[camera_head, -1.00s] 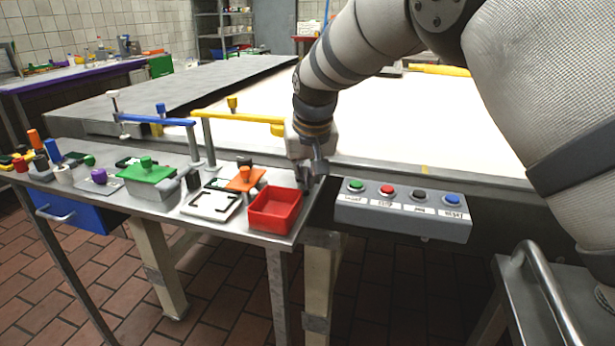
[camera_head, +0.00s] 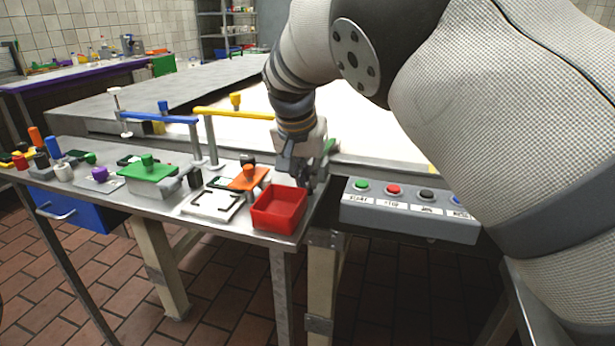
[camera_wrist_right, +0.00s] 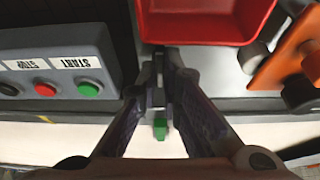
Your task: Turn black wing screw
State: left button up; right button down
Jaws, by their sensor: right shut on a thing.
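My right gripper (camera_head: 303,183) points down at the right end of the metal table, close beside the red bin (camera_head: 279,222). In the right wrist view its fingers (camera_wrist_right: 160,62) are closed together on a small dark piece between them. I cannot tell whether that piece is the black wing screw, as the fingers hide most of it. A small green part (camera_wrist_right: 160,128) shows between the fingers, nearer the wrist; green also shows behind the gripper in the head view. My left gripper is not in view.
A grey button box (camera_head: 410,215) stands just right of the gripper. An orange plate (camera_head: 248,178) with black and orange knobs, a white plate (camera_head: 212,206) and a green-lidded block (camera_head: 148,172) lie to the left. Blue (camera_head: 165,119) and yellow (camera_head: 240,114) bars stand behind.

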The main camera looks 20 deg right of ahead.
dwell(0.3)
jog(key=c, duration=2)
grip_release()
jog(key=shift+c, duration=0.2)
jog(key=v, duration=1.2)
jog(key=shift+f, duration=0.1)
